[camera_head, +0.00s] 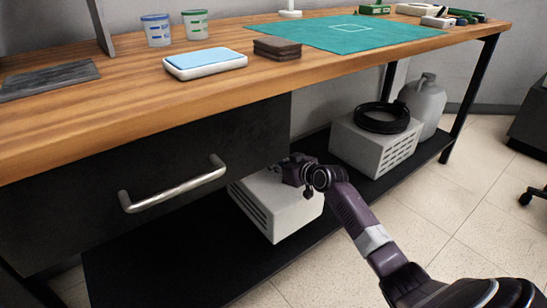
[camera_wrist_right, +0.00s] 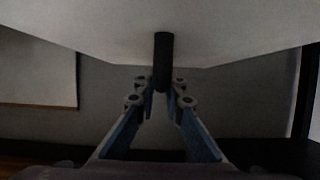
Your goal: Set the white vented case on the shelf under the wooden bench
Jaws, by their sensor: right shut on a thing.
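The white vented case (camera_head: 275,212) is under the wooden bench (camera_head: 190,95), over the dark shelf (camera_head: 150,268), below and behind the drawer. My right gripper (camera_head: 292,172) is at the top of the case. In the right wrist view, the gripper (camera_wrist_right: 162,88) is shut on the case's black handle (camera_wrist_right: 163,55), with the pale case (camera_wrist_right: 230,40) across the top. My left gripper is not in view.
A second white vented box (camera_head: 370,145) with a coiled black cable (camera_head: 382,118) stands on the shelf to the right, beside a grey jug (camera_head: 424,105). The drawer handle (camera_head: 172,188) sticks out at the left. The shelf's left part is bare.

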